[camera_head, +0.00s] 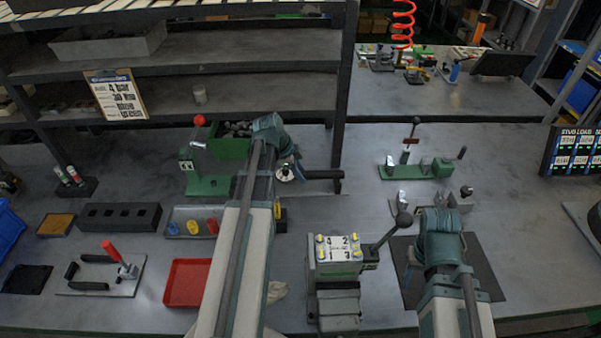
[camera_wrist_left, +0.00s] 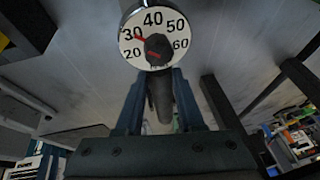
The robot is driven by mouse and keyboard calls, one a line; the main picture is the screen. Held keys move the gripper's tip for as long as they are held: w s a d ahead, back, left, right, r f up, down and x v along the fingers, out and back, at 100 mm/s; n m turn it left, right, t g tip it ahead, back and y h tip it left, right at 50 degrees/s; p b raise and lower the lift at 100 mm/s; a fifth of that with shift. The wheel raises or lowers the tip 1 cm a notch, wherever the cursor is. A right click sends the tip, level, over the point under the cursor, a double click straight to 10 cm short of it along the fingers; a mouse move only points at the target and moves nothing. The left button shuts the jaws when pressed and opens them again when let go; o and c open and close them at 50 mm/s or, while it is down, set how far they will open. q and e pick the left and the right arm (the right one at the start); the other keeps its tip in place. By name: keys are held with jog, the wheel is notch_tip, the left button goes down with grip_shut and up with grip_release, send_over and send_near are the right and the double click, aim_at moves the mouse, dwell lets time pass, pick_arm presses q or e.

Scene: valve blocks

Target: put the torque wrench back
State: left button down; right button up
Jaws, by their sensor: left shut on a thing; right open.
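The torque wrench has a round white dial (camera_wrist_left: 155,35) with numbers 20 to 60 and a red needle near 30. In the head view its dial (camera_head: 286,172) shows under my left wrist. My left gripper (camera_wrist_left: 157,85) is shut on the torque wrench just behind the dial; its dark shaft passes between the fingers. In the head view my left gripper (camera_head: 287,160) is over the back middle of the bench, partly hidden by my arm. My right gripper (camera_head: 440,232) is over the dark mat at the right; its fingertips are hidden by the wrist, and I see nothing held.
A valve block (camera_head: 337,250) with numbered top and black lever stands front centre. Green clamp fixtures (camera_head: 420,168) stand at the back right, another (camera_head: 205,170) at the left. A red tray (camera_head: 187,283) lies front left. A dark bar (camera_head: 322,175) juts out right of my left gripper.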

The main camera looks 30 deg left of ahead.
pick_arm(q)
jog(key=shift+f+b, duration=1.05)
jog(key=shift+f, duration=0.1)
pick_arm(e)
jog(key=shift+f, duration=1.15)
pick_arm(q)
jog(key=shift+c, duration=2.2)
grip_release()
jog(key=shift+r, duration=0.1)
pick_arm(e)
jog(key=shift+r, duration=0.1)
pick_arm(q)
jog(key=p+v, duration=1.2)
jog(key=v, duration=0.1)
jog(key=shift+s+r+p, duration=0.15)
jog(key=shift+r+p, duration=0.2)
jog(key=shift+p, duration=0.05)
pick_arm(e)
notch_tip(320, 180, up, 13)
jog(key=shift+f, duration=0.2)
pick_arm(q)
jog(key=shift+f, duration=0.1)
